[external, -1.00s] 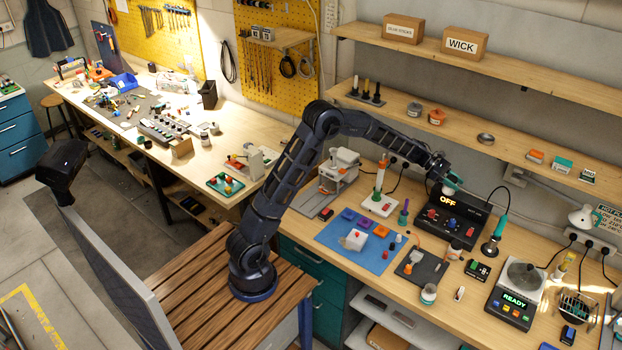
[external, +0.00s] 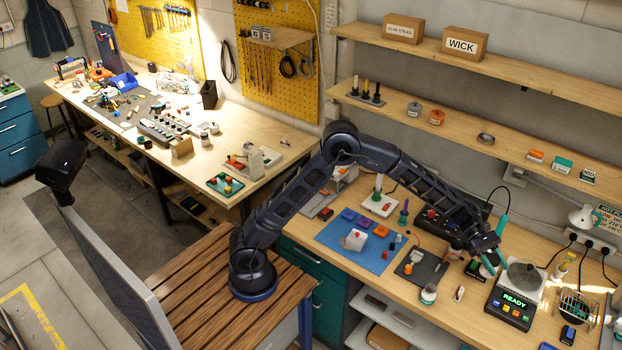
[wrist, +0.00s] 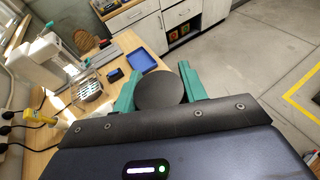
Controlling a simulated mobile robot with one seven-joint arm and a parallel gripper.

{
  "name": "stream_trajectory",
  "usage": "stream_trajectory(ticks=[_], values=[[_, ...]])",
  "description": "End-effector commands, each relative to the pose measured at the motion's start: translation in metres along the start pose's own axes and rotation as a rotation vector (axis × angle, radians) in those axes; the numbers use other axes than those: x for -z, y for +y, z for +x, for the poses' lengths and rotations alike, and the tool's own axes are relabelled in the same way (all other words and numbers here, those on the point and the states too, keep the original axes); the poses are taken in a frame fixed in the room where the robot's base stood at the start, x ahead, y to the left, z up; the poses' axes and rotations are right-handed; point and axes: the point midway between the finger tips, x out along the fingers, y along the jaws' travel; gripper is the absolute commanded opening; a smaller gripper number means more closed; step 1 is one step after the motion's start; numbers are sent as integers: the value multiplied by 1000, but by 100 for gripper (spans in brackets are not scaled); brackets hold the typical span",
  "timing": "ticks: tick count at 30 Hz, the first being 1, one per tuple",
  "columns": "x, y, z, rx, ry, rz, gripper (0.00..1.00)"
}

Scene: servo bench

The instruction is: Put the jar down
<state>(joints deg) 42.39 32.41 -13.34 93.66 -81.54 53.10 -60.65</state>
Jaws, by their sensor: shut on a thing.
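My gripper (external: 488,263) is low over the right part of the bench, just left of the device reading READY (external: 511,307). In the wrist view its two green fingers (wrist: 159,90) are closed on the sides of a round thing with a flat dark top, which I take to be the jar (wrist: 160,91). Only that top shows clearly; its body is hidden below. In the external view the arm and fingers cover the held jar, so I cannot tell whether its base touches the bench.
A soldering iron (external: 502,229) stands close behind my gripper. A small jar (external: 428,294) and a dark mat (external: 421,268) lie to the left. A wire basket (external: 578,306) is at the right. Some bare wood shows at the front of the bench (external: 470,322).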

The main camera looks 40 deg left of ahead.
Motion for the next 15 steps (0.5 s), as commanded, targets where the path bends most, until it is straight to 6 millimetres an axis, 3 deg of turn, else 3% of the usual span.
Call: stream_trajectory(ticks=[3,9,15], values=[[-11,-24,28,42,0,16,16],[-18,-44,50,76,0,29,16],[5,-48,61,81,2,26,16]])
